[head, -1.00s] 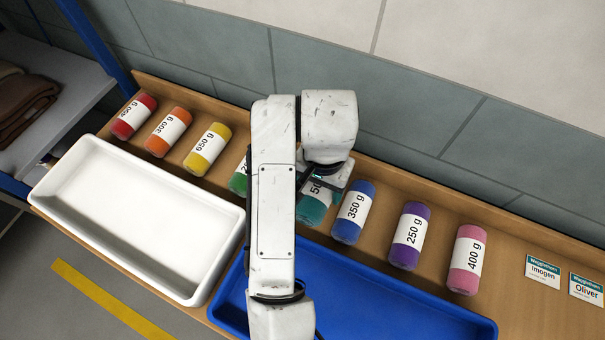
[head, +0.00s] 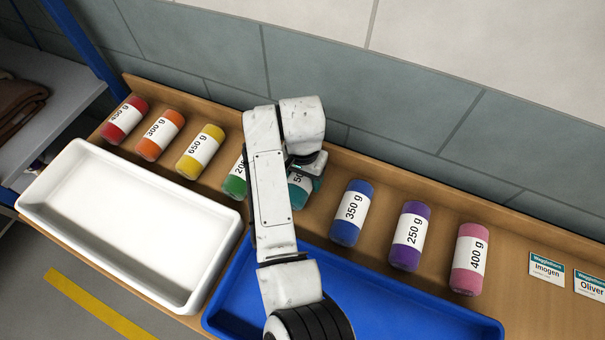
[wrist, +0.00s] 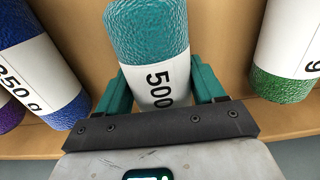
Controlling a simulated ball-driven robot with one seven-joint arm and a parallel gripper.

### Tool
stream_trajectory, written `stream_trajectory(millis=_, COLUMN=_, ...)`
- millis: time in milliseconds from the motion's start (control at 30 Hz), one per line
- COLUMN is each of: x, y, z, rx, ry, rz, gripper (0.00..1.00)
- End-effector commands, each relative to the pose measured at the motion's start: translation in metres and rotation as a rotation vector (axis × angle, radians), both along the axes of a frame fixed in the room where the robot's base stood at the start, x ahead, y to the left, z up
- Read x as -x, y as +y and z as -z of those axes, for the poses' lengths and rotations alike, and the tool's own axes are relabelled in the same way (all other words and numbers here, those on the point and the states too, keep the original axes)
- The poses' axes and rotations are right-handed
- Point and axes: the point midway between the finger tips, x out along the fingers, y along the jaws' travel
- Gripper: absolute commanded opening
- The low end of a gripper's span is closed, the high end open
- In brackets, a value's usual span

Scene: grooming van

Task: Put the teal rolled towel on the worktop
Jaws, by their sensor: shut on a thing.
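The teal rolled towel (wrist: 148,35) has a white band marked 500. My gripper (wrist: 161,86) is shut on it, with one teal finger on each side of the band. In the head view my arm hides much of the teal towel (head: 300,190), which shows between the green and blue towels. The wooden worktop (head: 335,188) runs under the row of towels. I cannot tell whether the teal towel touches it or hangs just above it.
The green towel (head: 234,185) and the blue towel (head: 351,213) lie either side, with several other labelled rolls along the row. A white tray (head: 30,205) and a blue tray (head: 420,300) stand in front. A wall rises behind. Bare wood shows right of the pink roll (head: 469,258).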

Motion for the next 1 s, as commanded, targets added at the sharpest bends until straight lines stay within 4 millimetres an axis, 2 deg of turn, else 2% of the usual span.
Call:
stream_trajectory(millis=433, x=0.0, y=0.0, z=0.0086, rx=0.0, ry=-0.001, rz=0.0, gripper=0.36)
stream_trajectory(millis=467, x=0.0, y=0.0002, z=0.0078, rx=0.0, ry=-0.001, rz=0.0, gripper=0.71)
stream_trajectory(millis=500, x=0.0001, y=0.0001, z=0.0077, rx=0.0, ry=-0.001, rz=0.0, gripper=0.75)
stream_trajectory(millis=700, x=0.0001, y=0.0001, z=0.0076, rx=0.0, ry=-0.001, rz=0.0, gripper=0.94)
stream_trajectory(millis=1000, x=0.0, y=0.0005, z=0.0038, rx=-0.002, ry=-0.002, rz=0.0, gripper=0.94)
